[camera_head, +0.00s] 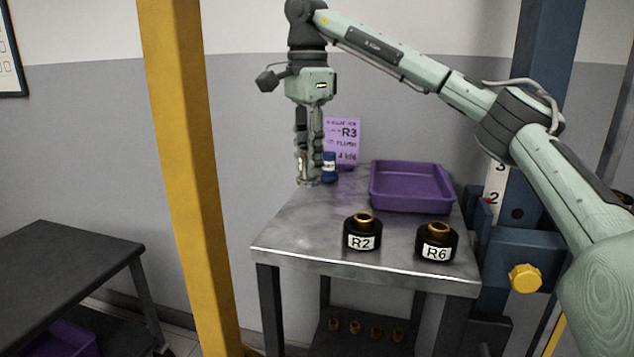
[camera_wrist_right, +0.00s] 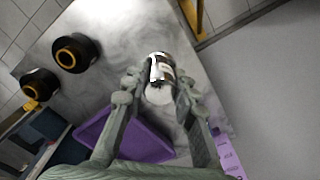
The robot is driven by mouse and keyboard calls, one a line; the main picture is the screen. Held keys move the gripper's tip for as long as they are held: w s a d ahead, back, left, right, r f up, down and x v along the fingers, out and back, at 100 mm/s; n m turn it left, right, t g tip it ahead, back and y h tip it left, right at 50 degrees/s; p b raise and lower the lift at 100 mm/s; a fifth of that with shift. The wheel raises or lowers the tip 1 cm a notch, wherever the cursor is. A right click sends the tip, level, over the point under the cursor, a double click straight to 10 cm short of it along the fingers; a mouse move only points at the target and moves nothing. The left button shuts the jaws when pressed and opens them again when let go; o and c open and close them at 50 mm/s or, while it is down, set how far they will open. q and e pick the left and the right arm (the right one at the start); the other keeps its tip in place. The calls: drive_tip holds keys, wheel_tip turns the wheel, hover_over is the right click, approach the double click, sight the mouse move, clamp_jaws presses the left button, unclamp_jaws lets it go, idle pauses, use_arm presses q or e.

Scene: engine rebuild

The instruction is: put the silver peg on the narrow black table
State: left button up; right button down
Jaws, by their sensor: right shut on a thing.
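The silver peg (camera_head: 308,181) is upright at the far left corner of the metal table, low between the fingers of my right gripper (camera_head: 306,165). In the right wrist view the peg (camera_wrist_right: 159,70) is shiny with a pale label, between the two fingers of the right gripper (camera_wrist_right: 158,88), which is shut on it. I cannot tell whether the peg touches the table top. The narrow black table (camera_head: 65,262) stands at the lower left, its visible top bare. My left gripper is not in view.
The metal table (camera_head: 290,225) holds a blue cylinder (camera_head: 329,168) close beside the peg, a purple tray (camera_head: 410,205), a purple R3 sign (camera_head: 345,140) and black parts R2 (camera_head: 362,233) and R6 (camera_head: 436,243). A yellow post (camera_head: 185,180) stands between the two tables.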

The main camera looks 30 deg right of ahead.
sight(314, 182)
drive_tip(key=shift+w+d+f, duration=0.45)
drive_tip(key=shift+d+f, duration=0.05)
drive_tip(key=shift+d, duration=0.3)
drive_tip(key=shift+d+f, duration=0.1)
drive_tip(key=shift+f, duration=0.5)
wheel_tip(314, 182, down, 3)
drive_tip(key=shift+r, duration=0.1)
drive_tip(key=c, duration=1.7)
unclamp_jaws()
drive_tip(key=shift+f, duration=0.2)
drive_tip(key=o, duration=0.5)
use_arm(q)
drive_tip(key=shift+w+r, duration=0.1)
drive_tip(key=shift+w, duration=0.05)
